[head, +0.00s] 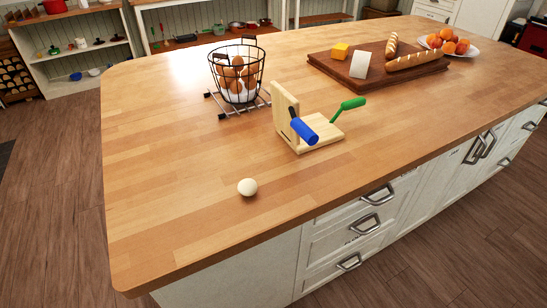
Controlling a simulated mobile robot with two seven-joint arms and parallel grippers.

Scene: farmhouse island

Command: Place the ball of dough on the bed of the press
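The ball of dough (247,187) is small, round and cream-coloured. It sits alone on the wooden island top, near the front edge. The press (282,106) stands to the right of the dough and farther back. It is made of light wood, with an upright board, a flat base, a blue handle (305,132) and a green handle (348,108). Part of its bed (325,136) shows and looks bare; the blue handle hides some of it. Neither of my grippers is in view.
A black wire basket of eggs (221,81) stands on a metal rack behind the press. A dark board (335,71) with bread and cheese and a plate of fruit (473,49) are at the back right. The island's left side (150,150) is clear.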

